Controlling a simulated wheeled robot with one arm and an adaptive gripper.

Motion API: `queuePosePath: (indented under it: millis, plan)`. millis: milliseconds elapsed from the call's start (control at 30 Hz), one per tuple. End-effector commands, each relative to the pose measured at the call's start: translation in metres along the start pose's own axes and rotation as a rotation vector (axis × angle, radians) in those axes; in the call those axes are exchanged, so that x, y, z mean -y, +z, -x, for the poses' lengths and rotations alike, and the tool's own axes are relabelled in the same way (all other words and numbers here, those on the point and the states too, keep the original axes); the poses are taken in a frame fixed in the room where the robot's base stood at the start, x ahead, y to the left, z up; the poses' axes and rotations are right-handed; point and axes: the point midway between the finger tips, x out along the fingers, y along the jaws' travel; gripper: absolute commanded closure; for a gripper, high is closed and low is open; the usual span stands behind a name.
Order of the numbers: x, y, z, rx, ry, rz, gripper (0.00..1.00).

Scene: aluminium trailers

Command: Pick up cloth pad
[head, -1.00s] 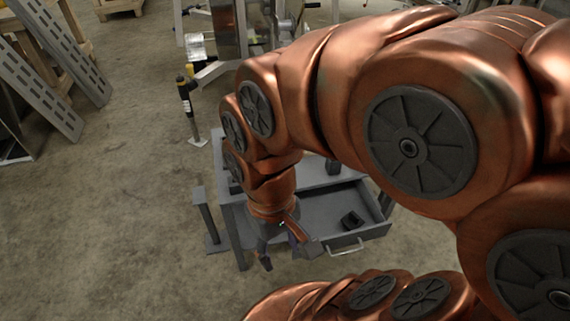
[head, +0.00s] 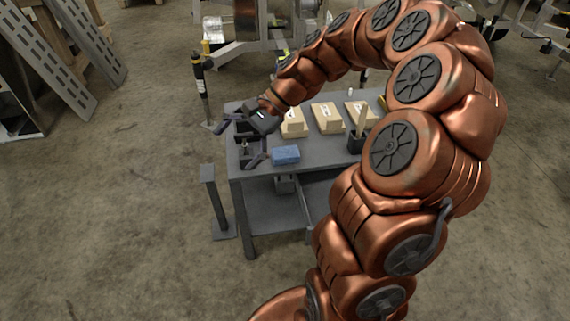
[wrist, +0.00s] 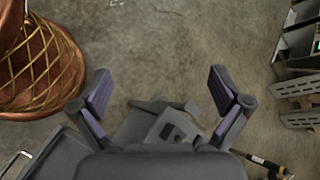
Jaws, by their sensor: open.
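A blue cloth pad (head: 286,155) lies flat on the grey workbench top (head: 258,173), near its front left edge. My gripper (head: 230,146) is open and empty above the bench's left end, left of the pad and apart from it. In the wrist view my two purple-faced fingers (wrist: 163,92) are spread wide with nothing between them but the view of the floor and some grey metal beyond. The pad does not show in the wrist view.
Tan packages (head: 327,117) and a dark holder (head: 357,141) stand right of the pad. A dark fixture (head: 246,141) is beside my gripper. A grey post (head: 216,203) stands left of the bench.

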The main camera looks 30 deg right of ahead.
Motion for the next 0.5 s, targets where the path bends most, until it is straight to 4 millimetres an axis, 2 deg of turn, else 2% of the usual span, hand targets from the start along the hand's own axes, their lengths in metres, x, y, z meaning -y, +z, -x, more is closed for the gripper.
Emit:
queuePosePath:
  millis: [33,233,400,500]
  plan:
    - [-0.001,-0.031,-0.002,0.012,-0.053,-0.072,0.00]
    - [-0.005,-0.130,0.018,0.061,-0.265,-0.362,0.00]
    - [-0.033,-0.220,0.039,0.098,-0.437,-0.611,0.00]
    - [-0.054,-0.262,0.050,0.116,-0.522,-0.733,0.00]
